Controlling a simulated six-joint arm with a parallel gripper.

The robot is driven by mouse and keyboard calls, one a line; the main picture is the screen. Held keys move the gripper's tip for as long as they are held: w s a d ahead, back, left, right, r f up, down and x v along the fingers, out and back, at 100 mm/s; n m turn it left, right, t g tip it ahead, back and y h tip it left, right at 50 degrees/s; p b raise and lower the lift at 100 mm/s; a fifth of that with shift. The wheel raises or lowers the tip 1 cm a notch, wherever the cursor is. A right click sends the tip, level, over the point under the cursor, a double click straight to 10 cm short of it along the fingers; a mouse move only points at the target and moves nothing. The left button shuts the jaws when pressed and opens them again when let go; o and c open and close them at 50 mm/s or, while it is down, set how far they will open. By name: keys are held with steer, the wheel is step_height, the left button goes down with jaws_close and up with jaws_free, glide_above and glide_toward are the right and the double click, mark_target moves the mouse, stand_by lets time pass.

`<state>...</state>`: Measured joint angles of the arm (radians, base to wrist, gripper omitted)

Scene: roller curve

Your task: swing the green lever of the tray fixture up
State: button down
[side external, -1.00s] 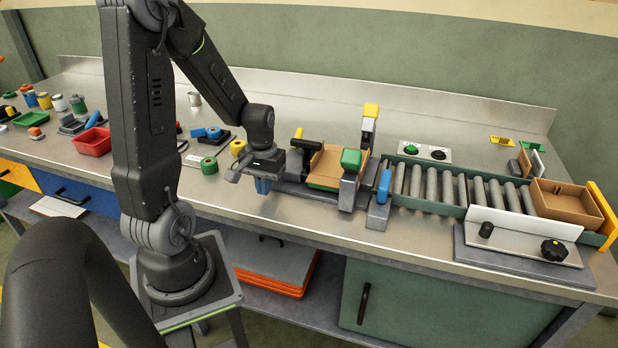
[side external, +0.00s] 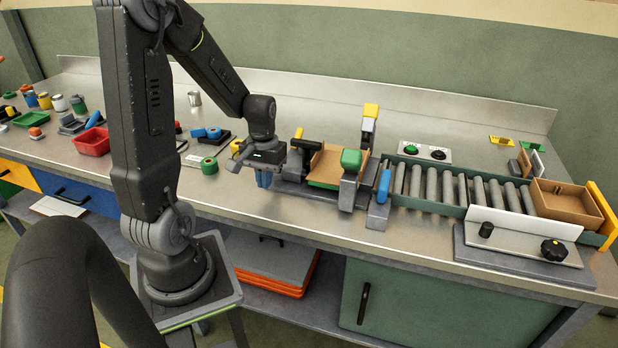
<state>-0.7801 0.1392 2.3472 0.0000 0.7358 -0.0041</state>
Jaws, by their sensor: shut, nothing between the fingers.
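The tray fixture (side external: 290,190) sits on the steel bench, with a brown tray (side external: 327,162) in it and a green strip below the tray. The green lever (side external: 351,160) is a green block on top of a grey upright at the tray's front right corner. My gripper (side external: 264,181) points down at the left end of the fixture, apart from the green lever. Its blue fingertips look closed and empty; contact with the fixture cannot be told.
A roller conveyor (side external: 430,185) runs right from the fixture to a cardboard box (side external: 565,205). A panel with black knobs (side external: 525,237) stands in front of it. A black handle (side external: 310,145) rises at the fixture's left. The front bench strip is clear.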

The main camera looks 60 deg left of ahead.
steer(key=shift+w+a+r+t+y, duration=0.15)
steer(key=shift+w+a+t, duration=0.05)
steer(key=shift+w+a, duration=0.25)
steer(key=shift+w+a+r+t+y, duration=0.15)
steer(key=shift+w+a+t, duration=0.05)
steer(key=shift+w+a, duration=0.25)
steer(key=shift+w+a+r, duration=0.15)
steer(key=shift+r, duration=0.1)
steer(key=shift+w+a, duration=0.2)
steer(key=shift+w+a+r, duration=0.1)
steer(key=shift+r, duration=0.35)
steer(key=shift+w+a+r, duration=0.4)
steer(key=shift+w+a, duration=0.05)
steer(key=shift+w, duration=0.05)
